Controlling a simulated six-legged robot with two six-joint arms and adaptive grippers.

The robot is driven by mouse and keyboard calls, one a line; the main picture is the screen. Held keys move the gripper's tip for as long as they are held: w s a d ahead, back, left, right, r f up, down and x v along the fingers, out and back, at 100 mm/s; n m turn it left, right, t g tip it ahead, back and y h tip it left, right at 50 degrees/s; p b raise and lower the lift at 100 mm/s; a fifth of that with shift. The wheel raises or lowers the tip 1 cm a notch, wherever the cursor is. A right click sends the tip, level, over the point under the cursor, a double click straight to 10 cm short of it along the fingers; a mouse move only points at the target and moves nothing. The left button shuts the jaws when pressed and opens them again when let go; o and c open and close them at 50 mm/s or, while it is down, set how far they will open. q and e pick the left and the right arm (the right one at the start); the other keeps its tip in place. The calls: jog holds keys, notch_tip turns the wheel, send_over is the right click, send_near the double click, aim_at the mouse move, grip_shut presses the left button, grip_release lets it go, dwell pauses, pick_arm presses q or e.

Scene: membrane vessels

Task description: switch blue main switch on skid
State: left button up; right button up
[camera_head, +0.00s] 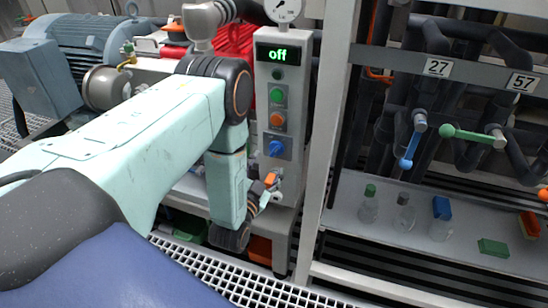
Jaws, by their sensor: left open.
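The blue main switch (276,148) is a small knob on the front of a grey control box (288,92), below a green button (277,95) and an orange button (277,119). A display (279,55) at the top of the box reads "off" in green. My right gripper is not in view.
A rack post (325,140) stands right of the box. Pipes carry a blue valve handle (411,150) and a green one (470,135). Several bottles stand on a shelf (340,211) at right. A blue-grey motor (85,42) is at upper left, with floor grating below.

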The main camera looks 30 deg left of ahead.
aim_at(274, 154)
pick_arm(q)
jog(key=b+x, duration=0.1)
jog(key=x, duration=0.5)
jog(key=shift+b, duration=0.3)
jog(key=shift+s+d, duration=0.1)
jog(key=shift+r, duration=0.1)
jog(key=c, duration=1.1)
jog(key=shift+c, duration=0.3)
jog(key=shift+n, duration=0.3)
jog(key=n, duration=1.1)
jog(key=shift+n, duration=0.4)
